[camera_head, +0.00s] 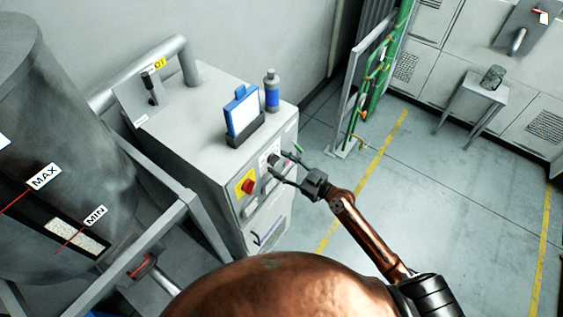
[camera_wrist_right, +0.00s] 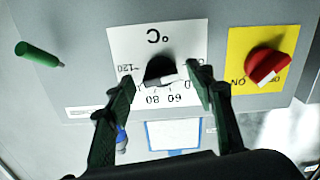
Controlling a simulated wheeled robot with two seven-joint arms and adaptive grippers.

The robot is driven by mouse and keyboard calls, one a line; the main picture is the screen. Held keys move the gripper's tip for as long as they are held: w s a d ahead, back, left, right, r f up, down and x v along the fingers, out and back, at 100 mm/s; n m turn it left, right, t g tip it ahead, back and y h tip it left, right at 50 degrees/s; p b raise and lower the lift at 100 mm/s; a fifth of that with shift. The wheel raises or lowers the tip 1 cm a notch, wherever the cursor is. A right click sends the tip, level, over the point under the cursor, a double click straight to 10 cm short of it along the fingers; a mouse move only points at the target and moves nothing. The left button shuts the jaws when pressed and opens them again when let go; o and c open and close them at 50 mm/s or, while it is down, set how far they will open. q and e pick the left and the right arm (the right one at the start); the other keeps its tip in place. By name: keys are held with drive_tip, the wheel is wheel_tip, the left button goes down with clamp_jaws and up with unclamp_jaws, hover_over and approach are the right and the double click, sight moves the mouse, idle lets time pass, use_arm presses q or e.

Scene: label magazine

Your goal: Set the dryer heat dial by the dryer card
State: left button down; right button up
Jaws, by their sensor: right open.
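The heat dial (camera_wrist_right: 160,68) is a black knob on a white °C scale plate (camera_wrist_right: 185,38), upside down in the right wrist view, with 60, 80 and 120 readable. In the head view the plate (camera_head: 268,153) is on the dryer's front panel, partly behind my gripper. My right gripper (camera_head: 281,163) is open at the dial, with a finger (camera_wrist_right: 122,95) on either side of it; contact is unclear. The dryer card (camera_head: 243,116) is a white sheet in a blue frame in a dark holder on top of the dryer (camera_head: 200,112); its writing is unreadable. My left gripper is out of view.
A red switch (camera_head: 249,186) on a yellow plate is beside the dial. A green peg (camera_wrist_right: 38,54) sticks out on the dial's other side. A blue bottle (camera_head: 272,92) stands behind the card. A hopper (camera_head: 60,150) and frame are at left. The floor at right is open.

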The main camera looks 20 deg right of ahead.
drive_tip(key=c, duration=1.1)
drive_tip(key=shift+c, duration=0.2)
drive_tip(key=shift+m, duration=0.4)
drive_tip(key=shift+r+m, duration=0.15)
drive_tip(key=shift+m, duration=3.6)
drive_tip(key=shift+r+m, duration=0.1)
drive_tip(key=shift+m, duration=3.65)
